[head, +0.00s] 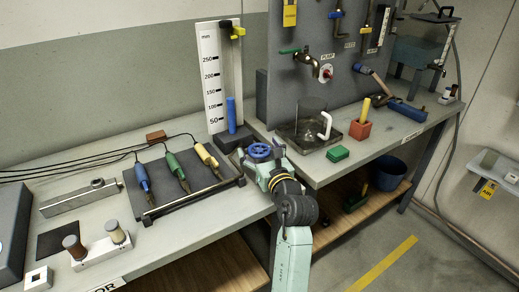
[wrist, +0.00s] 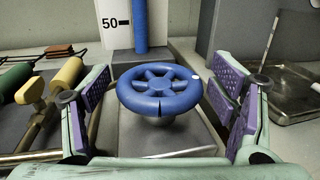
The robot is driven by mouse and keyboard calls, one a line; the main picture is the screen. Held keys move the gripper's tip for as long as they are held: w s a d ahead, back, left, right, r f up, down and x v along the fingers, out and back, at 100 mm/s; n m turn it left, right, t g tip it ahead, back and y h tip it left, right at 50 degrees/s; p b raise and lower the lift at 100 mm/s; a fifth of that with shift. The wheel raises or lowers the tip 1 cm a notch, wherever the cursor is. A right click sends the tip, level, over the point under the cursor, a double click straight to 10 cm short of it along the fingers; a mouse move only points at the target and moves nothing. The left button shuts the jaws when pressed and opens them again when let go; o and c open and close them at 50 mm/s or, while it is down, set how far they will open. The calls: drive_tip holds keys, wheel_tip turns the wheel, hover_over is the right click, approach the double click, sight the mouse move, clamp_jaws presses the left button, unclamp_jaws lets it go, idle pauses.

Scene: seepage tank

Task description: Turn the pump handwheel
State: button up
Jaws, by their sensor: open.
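The pump handwheel is a blue spoked wheel (wrist: 158,88) on a short metal stem above a grey base. It sits in the middle of the wrist view, between my fingers. In the head view the blue handwheel (head: 259,152) shows at the end of my arm, near the front of the bench. My gripper (wrist: 162,100) is open, with one purple-padded finger on each side of the wheel. Gaps show between the pads and the rim, so neither finger appears to touch it. In the head view my gripper (head: 262,165) partly hides the wheel's base.
A blue column (head: 231,114) stands behind the wheel before a millimetre scale (head: 210,80). Tools with blue, green and yellow handles (head: 178,165) lie on a dark rack to the left.

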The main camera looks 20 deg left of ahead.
drive_tip(key=shift+c, duration=0.5)
drive_tip(key=c, duration=1.1)
drive_tip(key=shift+n+g+y, duration=0.3)
drive_tip(key=n+g+y, duration=0.1)
drive_tip(key=n+g+y+b, duration=0.1)
drive_tip(key=g, duration=0.1)
drive_tip(key=shift+w+d+f+n+y+b, duration=0.1)
drive_tip(key=shift+d+n+y+b, duration=0.05)
drive_tip(key=shift+n+y+b, duration=0.2)
drive_tip(key=n+g+y+b, duration=0.1)
drive_tip(key=g, duration=0.1)
drive_tip(key=n+g+b, duration=0.2)
drive_tip(key=n+g+y+b, duration=0.1)
drive_tip(key=g+b, duration=0.1)
drive_tip(key=shift+f+n+g+y, duration=0.25)
drive_tip(key=shift+g+y, duration=0.1)
drive_tip(key=shift+g, duration=0.05)
drive_tip(key=n+g+b, duration=0.3)
drive_tip(key=g+b, duration=0.2)
drive_tip(key=shift+r+n+g+b, duration=0.25)
drive_tip(key=shift+n+g+b, duration=1)
drive_tip(key=shift+g, duration=0.45)
drive_tip(key=shift+g, duration=0.3)
